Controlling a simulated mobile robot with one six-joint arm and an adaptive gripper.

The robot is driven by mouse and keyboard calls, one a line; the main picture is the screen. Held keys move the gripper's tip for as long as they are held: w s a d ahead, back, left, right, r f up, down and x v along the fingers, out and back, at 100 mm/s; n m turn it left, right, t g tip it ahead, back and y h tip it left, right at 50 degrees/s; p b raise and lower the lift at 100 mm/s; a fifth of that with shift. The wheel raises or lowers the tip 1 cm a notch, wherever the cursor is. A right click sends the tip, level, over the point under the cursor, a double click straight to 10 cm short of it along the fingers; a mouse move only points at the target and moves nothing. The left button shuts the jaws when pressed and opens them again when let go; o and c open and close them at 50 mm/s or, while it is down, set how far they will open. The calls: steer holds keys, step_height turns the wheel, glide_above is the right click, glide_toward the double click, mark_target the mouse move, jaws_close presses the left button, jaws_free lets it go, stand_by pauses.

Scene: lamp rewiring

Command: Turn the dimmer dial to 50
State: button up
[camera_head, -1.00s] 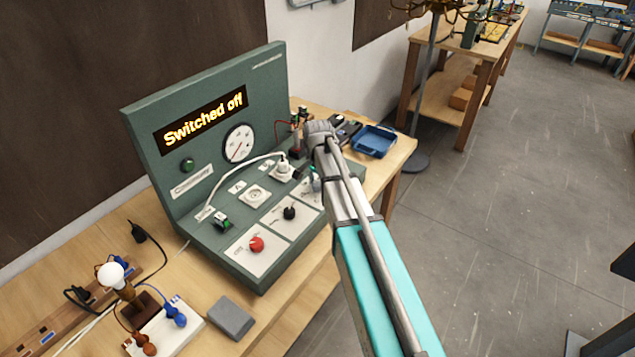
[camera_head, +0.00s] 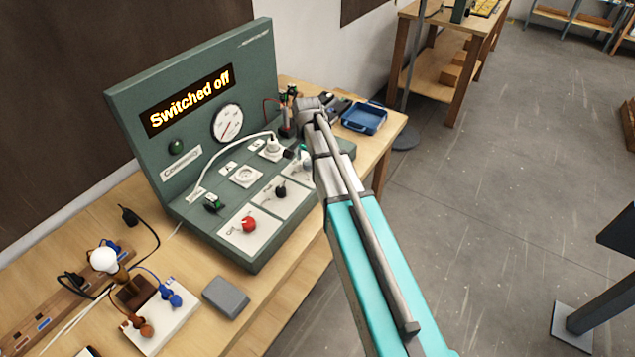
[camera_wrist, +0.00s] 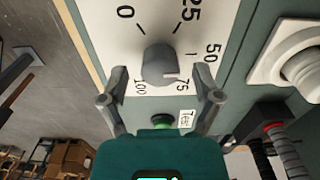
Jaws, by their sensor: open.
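The dimmer dial (camera_wrist: 160,64) is a round grey knob on a white plate (camera_wrist: 213,22) marked 0, 25, 50, 75 and 100 in the wrist view. A small pale mark shows on the knob's lower right, on the side of the 75; its exact reading is hard to tell. My gripper (camera_wrist: 160,82) is open, with one finger on each side of the knob. I cannot tell whether either finger touches it. In the head view my arm hides most of the dial's area. The panel display (camera_head: 188,101) reads "Switched off".
The green console (camera_head: 235,255) also carries a red knob (camera_head: 249,224), a black knob (camera_head: 281,192) and a plugged white cable (camera_head: 225,153). A green button (camera_wrist: 162,121) lies near my gripper in the wrist view. A blue tray (camera_head: 365,118) is behind my arm.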

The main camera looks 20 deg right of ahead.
mark_target(307, 161)
steer(key=shift+n, duration=0.3)
steer(key=n, duration=1.1)
steer(key=shift+a, duration=0.1)
steer(key=n, duration=0.5)
steer(key=shift+n, duration=0.4)
steer(key=n, duration=0.6)
step_height(307, 161, up, 14)
steer(key=p, duration=1.4)
steer(key=s+f+m+b, duration=0.4)
steer(key=s+m, duration=0.3)
steer(key=s, duration=0.3)
steer(key=s+f+m+b, duration=0.5)
steer(key=s+m, duration=0.2)
steer(key=s, duration=0.4)
steer(key=shift+a, duration=0.25)
steer(key=shift+f, duration=0.1)
stand_by(0.5)
